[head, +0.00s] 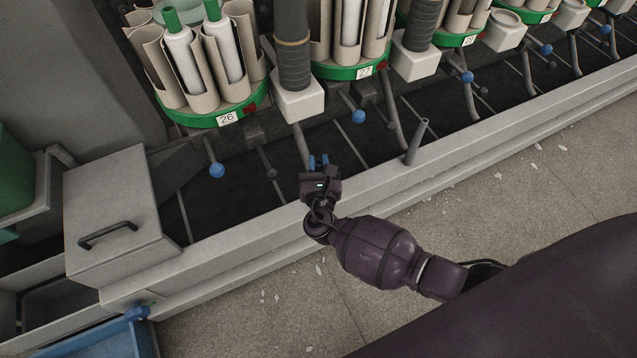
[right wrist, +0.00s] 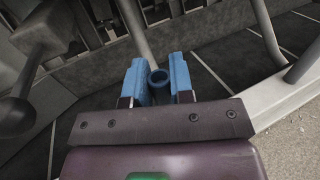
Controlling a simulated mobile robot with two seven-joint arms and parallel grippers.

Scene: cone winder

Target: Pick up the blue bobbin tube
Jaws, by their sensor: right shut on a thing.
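My right gripper (head: 318,161) reaches over the front rail of the machine, its blue fingers pointing at the dark trough. In the head view I cannot make out the tube apart from the blue fingers. My left gripper is not in view.
Green-rimmed carousels (head: 225,116) with beige holders stand along the machine. Blue-knobbed levers (head: 217,170) and a grey post (head: 416,143) stick up near the rail (head: 480,133). A grey box (head: 118,210) is at left, a blue crate (head: 115,343) below it. The floor in front is open.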

